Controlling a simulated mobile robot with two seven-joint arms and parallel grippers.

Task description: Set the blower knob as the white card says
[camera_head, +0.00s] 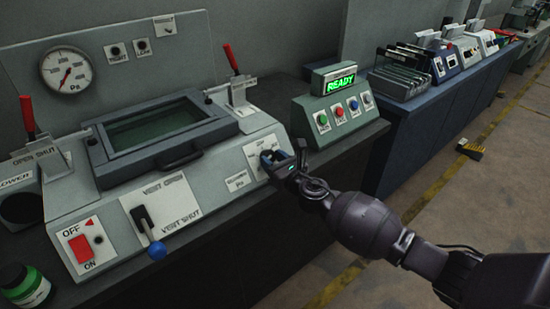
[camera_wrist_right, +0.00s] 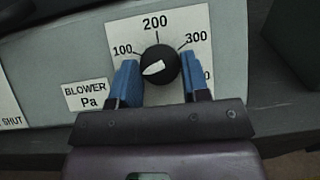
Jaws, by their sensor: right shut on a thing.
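The black blower knob (camera_wrist_right: 158,66) sits on a white dial plate (camera_wrist_right: 172,28) marked 100, 200 and 300; another mark at right is partly hidden by a finger. The knob's white pointer mark points left and slightly down, below the 100. My right gripper (camera_wrist_right: 158,76) has its blue fingers on both sides of the knob, shut on it. In the head view my right gripper (camera_head: 280,160) covers the knob. A small white card (camera_head: 165,26) is on the back panel, too small to read. My left gripper is out of view.
A "BLOWER Pa" label (camera_wrist_right: 87,96) is left of the dial. A round Pa gauge (camera_head: 67,70) is on the back panel. A vent lever with a blue ball (camera_head: 156,251) stands left of my gripper. A green box with a READY display (camera_head: 340,83) stands right.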

